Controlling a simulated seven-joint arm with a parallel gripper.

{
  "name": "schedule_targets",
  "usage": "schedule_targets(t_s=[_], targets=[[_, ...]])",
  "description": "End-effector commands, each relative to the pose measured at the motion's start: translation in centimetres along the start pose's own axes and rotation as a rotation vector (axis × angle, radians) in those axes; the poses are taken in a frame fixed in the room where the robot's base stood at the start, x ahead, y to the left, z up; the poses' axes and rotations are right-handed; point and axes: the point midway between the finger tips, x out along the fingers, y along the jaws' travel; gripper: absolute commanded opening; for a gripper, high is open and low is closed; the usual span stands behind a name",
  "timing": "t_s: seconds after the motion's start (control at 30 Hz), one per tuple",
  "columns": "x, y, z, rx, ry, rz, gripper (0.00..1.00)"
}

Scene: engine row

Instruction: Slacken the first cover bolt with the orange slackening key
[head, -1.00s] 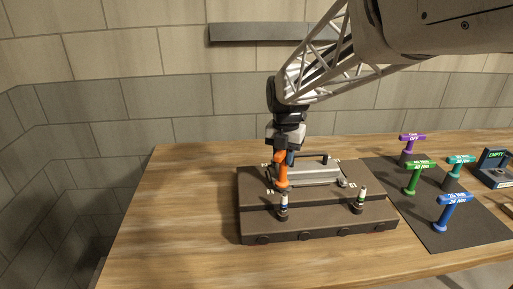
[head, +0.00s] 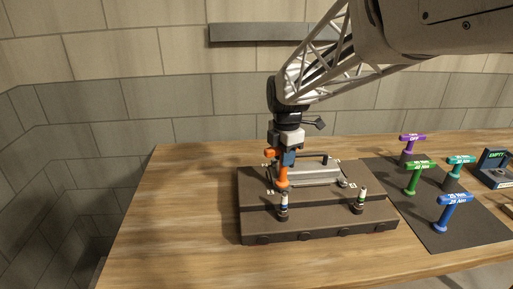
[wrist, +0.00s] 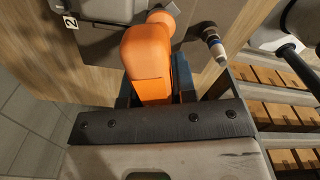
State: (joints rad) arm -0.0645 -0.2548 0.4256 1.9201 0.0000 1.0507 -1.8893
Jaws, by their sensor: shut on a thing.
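The orange slackening key (head: 282,177) stands upright on the engine block (head: 320,224), its lower end at the left end of the cover (head: 308,175). My gripper (head: 285,158) is shut on the key's handle, above the block. In the wrist view the orange handle (wrist: 147,62) sits between my fingers (wrist: 180,75). The first cover bolt is hidden under the key, so I cannot tell how it is seated on it.
Two plugs with coloured bands, one blue (head: 283,206) and one green (head: 360,200), stand along the block's front. Purple (head: 412,138), green (head: 419,166), teal (head: 460,161) and blue (head: 454,199) keys stand on a dark mat (head: 410,222) at right. The left tabletop is clear.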

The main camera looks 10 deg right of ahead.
Motion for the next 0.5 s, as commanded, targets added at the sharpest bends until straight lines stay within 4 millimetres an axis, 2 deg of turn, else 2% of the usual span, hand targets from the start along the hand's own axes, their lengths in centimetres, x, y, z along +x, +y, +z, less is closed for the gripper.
schedule_targets(t_s=[0.5], targets=[[-0.14,0.01,0.01,0.376,0.0,0.001,0.0]])
